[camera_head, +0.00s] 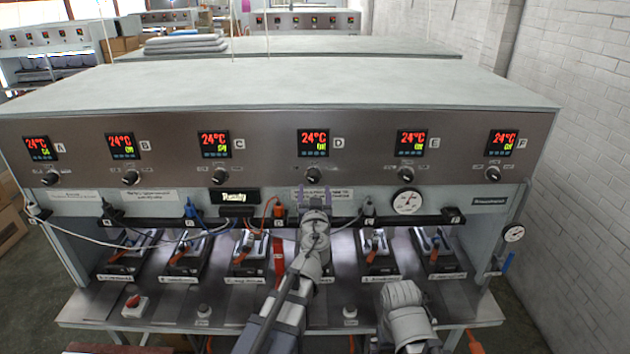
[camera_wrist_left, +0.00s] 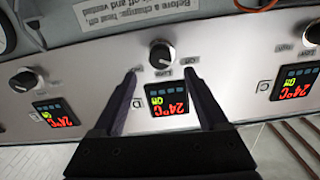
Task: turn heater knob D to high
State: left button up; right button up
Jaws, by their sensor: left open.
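Heater knob D (camera_head: 313,175) is a round dark knob on the metal panel, under the display (camera_head: 313,142) marked D, which reads 24°C. In the left wrist view, turned upside down, knob D (camera_wrist_left: 162,55) shows beyond the fingertips, with small setting labels around it. Its pointer direction is too small to read surely. My left gripper (camera_head: 314,192) is open just below knob D in the head view. In the wrist view the left gripper (camera_wrist_left: 160,74) has one finger on each side of the knob's line, apart from it and empty. My right gripper is not visible; only my right arm shows.
Knobs C (camera_head: 222,174) and E (camera_head: 406,172) flank knob D. A round gauge (camera_head: 407,201), a dark rail (camera_head: 150,221) with cables, and several press stations (camera_head: 380,250) lie below the panel. A brick wall (camera_head: 570,150) stands at the right.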

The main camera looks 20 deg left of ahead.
aim_at(314, 179)
pick_arm(q)
jog(key=x, duration=0.6)
jog(key=shift+w+a+f, duration=0.1)
jog(key=shift+w, duration=0.2)
jog(key=shift+c, duration=0.3)
grip_shut()
